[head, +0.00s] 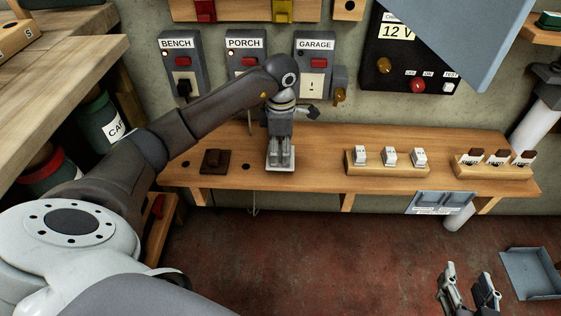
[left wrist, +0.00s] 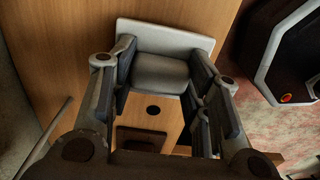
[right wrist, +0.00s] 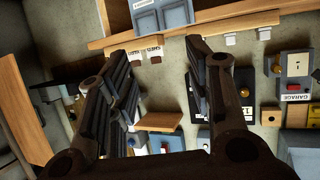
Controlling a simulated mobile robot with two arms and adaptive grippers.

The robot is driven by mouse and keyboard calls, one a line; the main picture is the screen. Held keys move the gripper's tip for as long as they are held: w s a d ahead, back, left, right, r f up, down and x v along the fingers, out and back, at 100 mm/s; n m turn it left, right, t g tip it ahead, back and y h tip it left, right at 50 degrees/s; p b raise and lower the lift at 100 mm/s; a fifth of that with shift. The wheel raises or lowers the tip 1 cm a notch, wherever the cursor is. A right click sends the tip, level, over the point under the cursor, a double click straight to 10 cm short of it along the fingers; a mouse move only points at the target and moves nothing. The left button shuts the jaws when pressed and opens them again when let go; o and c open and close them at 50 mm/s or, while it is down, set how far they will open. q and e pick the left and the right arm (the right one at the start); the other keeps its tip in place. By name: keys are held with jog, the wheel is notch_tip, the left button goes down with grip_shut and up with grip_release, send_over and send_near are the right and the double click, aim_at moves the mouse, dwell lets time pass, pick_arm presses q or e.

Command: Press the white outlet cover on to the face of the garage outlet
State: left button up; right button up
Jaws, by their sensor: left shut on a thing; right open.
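The white outlet cover (head: 281,168) is at the front of the wooden shelf, below my left gripper (head: 280,160). In the left wrist view the cover (left wrist: 165,36) shows as a white plate with a raised block, and the fingers of my left gripper (left wrist: 165,80) are shut on that block. I cannot tell whether the plate touches the shelf. The garage outlet (head: 313,84) is on the wall under the GARAGE label, above and right of the left gripper; it also shows in the right wrist view (right wrist: 295,65). My right gripper (head: 468,287) is open and empty over the floor.
The shelf (head: 310,181) also holds a dark brown plate (head: 215,161) and wooden racks (head: 388,171) of small parts. BENCH (head: 181,75) and PORCH outlets are left of the garage one. A brown knob (head: 340,94) sits beside it. A grey panel (head: 470,35) hangs upper right.

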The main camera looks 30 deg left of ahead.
aim_at(281, 149)
pick_arm(q)
jog(key=shift+r+p, duration=0.35)
jog(key=shift+r, duration=0.2)
jog(key=shift+r+p, duration=0.3)
jog(key=shift+r, duration=0.1)
jog(key=shift+r+p, duration=0.6)
jog(key=shift+r, duration=0.15)
pick_arm(e)
jog(key=s+d+f+g+h, duration=0.2)
jog(key=s+d+f+g, duration=0.2)
jog(key=s+f+g, duration=0.3)
jog(key=shift+s+f, duration=0.6)
jog(key=shift+s, duration=0.9)
